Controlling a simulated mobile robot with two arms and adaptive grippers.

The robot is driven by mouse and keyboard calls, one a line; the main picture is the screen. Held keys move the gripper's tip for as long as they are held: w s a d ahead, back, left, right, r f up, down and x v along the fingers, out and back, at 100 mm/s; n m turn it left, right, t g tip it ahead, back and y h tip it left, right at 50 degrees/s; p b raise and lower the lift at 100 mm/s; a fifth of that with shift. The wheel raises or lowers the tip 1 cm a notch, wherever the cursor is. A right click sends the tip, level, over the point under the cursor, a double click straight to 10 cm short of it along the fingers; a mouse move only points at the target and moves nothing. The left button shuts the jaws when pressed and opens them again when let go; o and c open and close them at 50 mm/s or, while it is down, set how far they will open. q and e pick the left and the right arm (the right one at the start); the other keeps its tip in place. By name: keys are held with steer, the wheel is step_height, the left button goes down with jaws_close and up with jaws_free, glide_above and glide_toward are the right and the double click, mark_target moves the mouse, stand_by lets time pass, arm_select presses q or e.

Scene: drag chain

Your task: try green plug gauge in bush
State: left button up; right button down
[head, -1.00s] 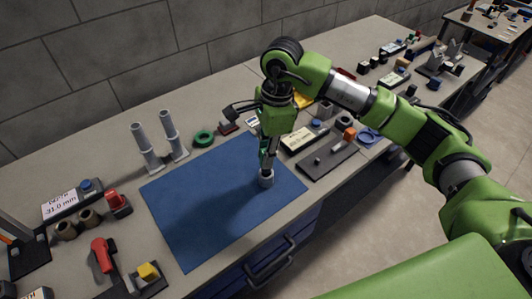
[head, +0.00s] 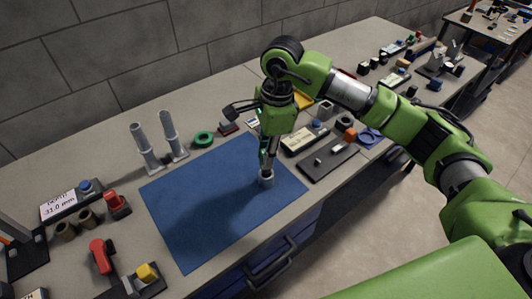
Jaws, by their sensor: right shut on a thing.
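The bush, a short grey cylinder (head: 266,180), stands upright near the right part of the blue mat (head: 205,220). My right gripper (head: 267,160) is directly above it, pointing down, shut on a slim green plug gauge (head: 263,157). The gauge's lower end is at the top of the bush; I cannot tell how far inside it is. The fingers hide part of the gauge. My left gripper is not in view.
Two grey upright posts (head: 170,132) stand behind the mat, with a green ring (head: 203,138) beside them. A dark tray (head: 328,160) lies right of the mat. A red-handled tool (head: 101,256) and a yellow block (head: 147,272) lie front left. The mat's left part is clear.

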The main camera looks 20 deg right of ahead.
steer(key=shift+f+b, duration=1.9)
steer(key=shift+f, duration=0.15)
steer(key=shift+r, duration=0.15)
stand_by(1.1)
steer(key=shift+r+p, duration=2.1)
steer(key=shift+r, duration=1.95)
